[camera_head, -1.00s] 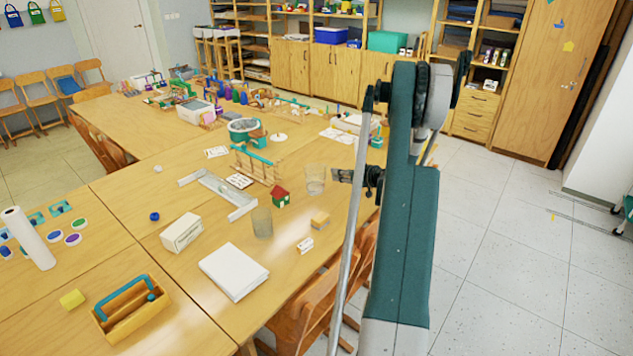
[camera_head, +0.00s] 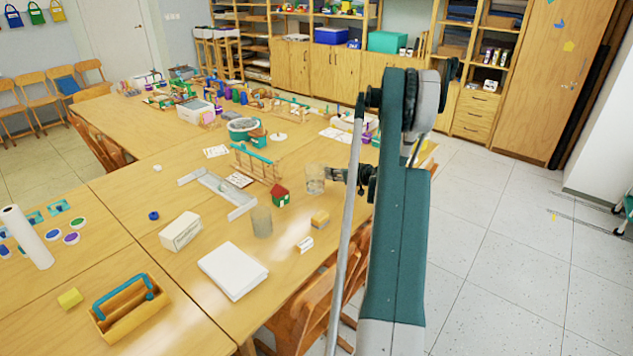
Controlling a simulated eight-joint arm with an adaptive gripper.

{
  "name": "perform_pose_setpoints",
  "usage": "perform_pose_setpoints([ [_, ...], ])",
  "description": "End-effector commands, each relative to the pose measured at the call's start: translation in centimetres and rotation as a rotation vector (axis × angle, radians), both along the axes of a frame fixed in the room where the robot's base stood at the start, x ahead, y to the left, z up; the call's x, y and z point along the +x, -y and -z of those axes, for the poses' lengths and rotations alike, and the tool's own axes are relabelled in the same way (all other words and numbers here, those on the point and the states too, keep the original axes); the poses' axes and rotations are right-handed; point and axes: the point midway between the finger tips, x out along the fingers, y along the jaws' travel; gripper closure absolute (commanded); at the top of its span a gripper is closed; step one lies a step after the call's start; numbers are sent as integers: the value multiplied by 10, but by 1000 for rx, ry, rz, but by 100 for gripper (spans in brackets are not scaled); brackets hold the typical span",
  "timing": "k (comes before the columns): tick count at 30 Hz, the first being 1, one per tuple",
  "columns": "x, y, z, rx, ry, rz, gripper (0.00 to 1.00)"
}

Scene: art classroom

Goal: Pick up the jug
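A clear, see-through vessel (camera_head: 315,181), which looks like the jug, stands upright on the table near its right edge. My gripper (camera_head: 335,174) is at its right side, dark and level with its upper part. The fingertips appear to meet or overlap the vessel's right side; I cannot tell whether they touch it. The finger gap is too small to make out. A second clear vessel (camera_head: 262,222), like a tumbler, stands nearer the camera and to the left.
A red-roofed toy house (camera_head: 280,196) stands between the two clear vessels. A yellowish block (camera_head: 320,219) lies in front of the jug. A wooden rack (camera_head: 256,165) with a teal bar is to its left. Wooden chairs (camera_head: 305,310) line the table's right edge.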

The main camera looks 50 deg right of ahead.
Motion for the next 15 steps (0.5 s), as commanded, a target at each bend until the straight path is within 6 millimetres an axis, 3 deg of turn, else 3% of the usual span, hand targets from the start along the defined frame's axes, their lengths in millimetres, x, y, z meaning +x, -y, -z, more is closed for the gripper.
perform_pose_setpoints([
  [7, 25, 3, 13, 0, 0, 0, 90],
  [15, 30, 4, 14, 0, 0, 1, 90],
])
